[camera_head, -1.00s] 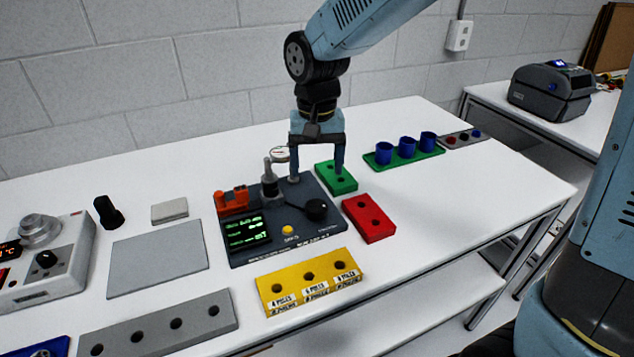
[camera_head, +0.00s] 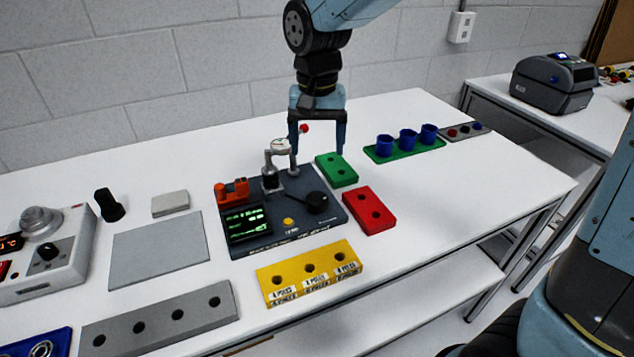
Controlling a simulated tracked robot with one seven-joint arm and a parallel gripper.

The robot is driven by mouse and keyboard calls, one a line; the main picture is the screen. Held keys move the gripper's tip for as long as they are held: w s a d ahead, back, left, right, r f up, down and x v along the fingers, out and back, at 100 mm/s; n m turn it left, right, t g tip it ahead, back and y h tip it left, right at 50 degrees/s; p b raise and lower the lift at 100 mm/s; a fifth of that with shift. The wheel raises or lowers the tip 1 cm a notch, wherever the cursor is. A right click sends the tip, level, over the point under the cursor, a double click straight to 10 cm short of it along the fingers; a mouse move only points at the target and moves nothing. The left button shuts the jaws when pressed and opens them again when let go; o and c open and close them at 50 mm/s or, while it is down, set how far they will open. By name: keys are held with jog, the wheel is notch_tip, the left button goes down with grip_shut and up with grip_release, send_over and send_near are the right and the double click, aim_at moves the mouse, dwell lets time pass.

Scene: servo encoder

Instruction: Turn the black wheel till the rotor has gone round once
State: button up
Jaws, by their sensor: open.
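The black wheel (camera_head: 316,203) is on the right of a dark grey instrument panel (camera_head: 262,246), with a dark arm or pointer at its left side. A metal post with a bracket (camera_head: 270,172) stands at the panel's back, with a small round white gauge (camera_head: 281,145) by its top. I cannot tell which part is the rotor. A green-lit screen (camera_head: 246,226) is at the panel's left; its text is too small to read. My gripper (camera_head: 317,150) is open and empty, pointing down, above and behind the wheel and apart from it.
Orange terminals (camera_head: 233,192) and a yellow button (camera_head: 288,222) are on the panel. Green (camera_head: 336,170) and red (camera_head: 369,210) holed blocks lie at its right, a yellow block (camera_head: 309,272) in front. Blue cups (camera_head: 407,140) stand on a green tray further right.

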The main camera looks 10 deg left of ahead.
aim_at(317, 197)
jog(key=shift+m, duration=0.4)
notch_tip(317, 197, down, 14)
jog(key=shift+r, duration=0.15)
dwell(0.4)
jog(key=shift+c, duration=0.4)
jog(key=c, duration=1)
jog(key=shift+o, duration=0.2)
jog(key=shift+n, duration=0.9)
